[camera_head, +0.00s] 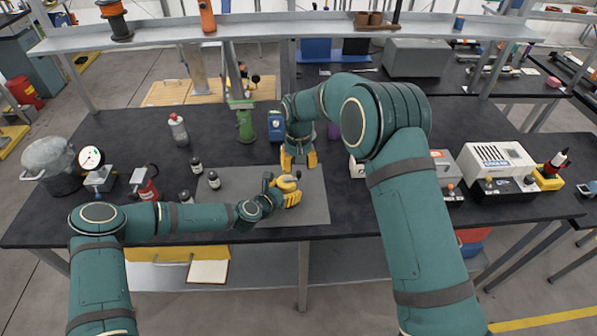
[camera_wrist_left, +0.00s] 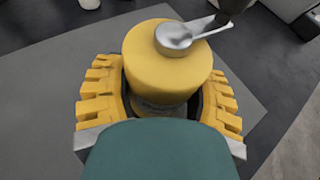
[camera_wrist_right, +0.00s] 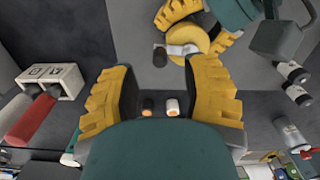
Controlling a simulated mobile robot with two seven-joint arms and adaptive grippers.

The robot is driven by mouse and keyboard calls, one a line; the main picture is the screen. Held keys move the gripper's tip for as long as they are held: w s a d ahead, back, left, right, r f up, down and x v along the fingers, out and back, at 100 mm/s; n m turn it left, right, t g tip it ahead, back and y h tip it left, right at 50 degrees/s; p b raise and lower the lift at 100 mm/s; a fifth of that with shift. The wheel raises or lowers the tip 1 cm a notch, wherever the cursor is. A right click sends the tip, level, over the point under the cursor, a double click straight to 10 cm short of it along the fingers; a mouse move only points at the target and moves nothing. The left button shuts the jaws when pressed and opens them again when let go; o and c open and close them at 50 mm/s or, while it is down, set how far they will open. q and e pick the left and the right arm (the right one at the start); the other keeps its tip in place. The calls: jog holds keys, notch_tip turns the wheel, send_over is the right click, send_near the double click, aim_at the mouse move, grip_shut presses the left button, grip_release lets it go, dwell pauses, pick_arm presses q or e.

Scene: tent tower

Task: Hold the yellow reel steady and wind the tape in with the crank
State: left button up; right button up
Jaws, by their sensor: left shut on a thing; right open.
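The yellow reel (camera_wrist_left: 165,62) stands on the grey mat (camera_head: 313,199), between the yellow fingers of my left gripper (camera_wrist_left: 160,100), which is shut on its sides. A silver hub with a crank arm (camera_wrist_left: 190,35) sits on top of the reel; a dark knob shows at the arm's outer end. In the right wrist view the reel (camera_wrist_right: 188,40) and crank appear at the top, with a dark knob (camera_wrist_right: 160,57) at the left. My right gripper (camera_head: 298,160) is open and empty, pointing down behind the reel. The tape cannot be made out.
A white-topped box unit (camera_head: 495,160) stands at the right.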

aim_at(298, 171)
notch_tip(298, 171, up, 8)
jog(key=shift+r, duration=0.1)
dwell(0.4)
pick_arm(q)
jog(key=o, duration=1.4)
